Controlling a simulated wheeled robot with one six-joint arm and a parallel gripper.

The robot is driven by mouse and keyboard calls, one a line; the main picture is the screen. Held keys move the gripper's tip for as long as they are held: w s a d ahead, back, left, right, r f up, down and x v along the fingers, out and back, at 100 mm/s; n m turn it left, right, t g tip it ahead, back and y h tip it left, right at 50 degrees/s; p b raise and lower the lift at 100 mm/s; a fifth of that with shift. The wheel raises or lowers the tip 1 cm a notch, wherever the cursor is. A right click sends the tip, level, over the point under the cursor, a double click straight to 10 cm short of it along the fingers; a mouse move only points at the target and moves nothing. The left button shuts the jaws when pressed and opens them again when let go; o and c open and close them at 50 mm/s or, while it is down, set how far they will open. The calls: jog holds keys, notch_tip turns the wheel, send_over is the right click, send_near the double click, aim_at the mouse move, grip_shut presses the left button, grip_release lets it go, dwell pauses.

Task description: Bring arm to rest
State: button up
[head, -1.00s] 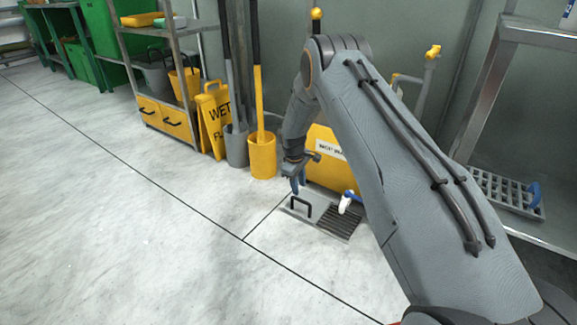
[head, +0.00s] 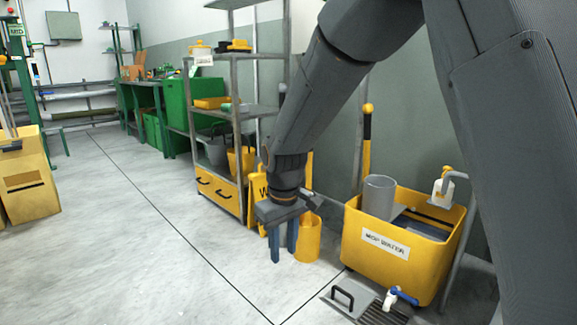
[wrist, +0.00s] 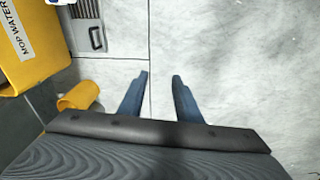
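My gripper (head: 284,248) hangs from my grey arm in the middle of the head view, pointing down over the pale floor. Its two blue fingers are apart with nothing between them. In the wrist view, my gripper (wrist: 160,78) also shows open, with bare floor tiles between and beyond the fingers. The fingers touch nothing that I can see. My arm hides part of the wall and part of the yellow wet floor sign (head: 257,205).
A yellow mop water tub (head: 395,255) stands right of my gripper, with a floor drain (head: 383,314) and a lid with a black handle before it. A yellow bucket (head: 308,240) is close behind the fingers. A metal shelf (head: 238,112) stands behind. Floor at left is clear.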

jog(key=s+r+y+p, duration=0.1)
jog(key=s+r, duration=0.2)
jog(key=s, duration=0.8)
jog(key=s+r+g, duration=0.1)
jog(key=s+r, duration=0.2)
jog(key=s, duration=0.7)
jog(key=s+r+y+p, duration=0.1)
jog(key=s+r, duration=0.3)
jog(key=s, duration=0.7)
jog(key=d+r+m+p, duration=0.2)
jog(key=d+r+p, duration=0.5)
jog(key=p, duration=0.5)
jog(key=d+r+m+h+p, duration=0.1)
jog(key=d+r+m+p, duration=0.2)
jog(key=r+p, duration=0.9)
jog(key=d+r+m+h+p, duration=0.1)
jog(key=d+r+m+p, duration=0.1)
jog(key=d+r+p, duration=0.7)
jog(key=d+p, duration=0.1)
jog(key=p, duration=0.4)
jog(key=shift+d+r+m, duration=0.15)
jog(key=shift+d+m, duration=0.15)
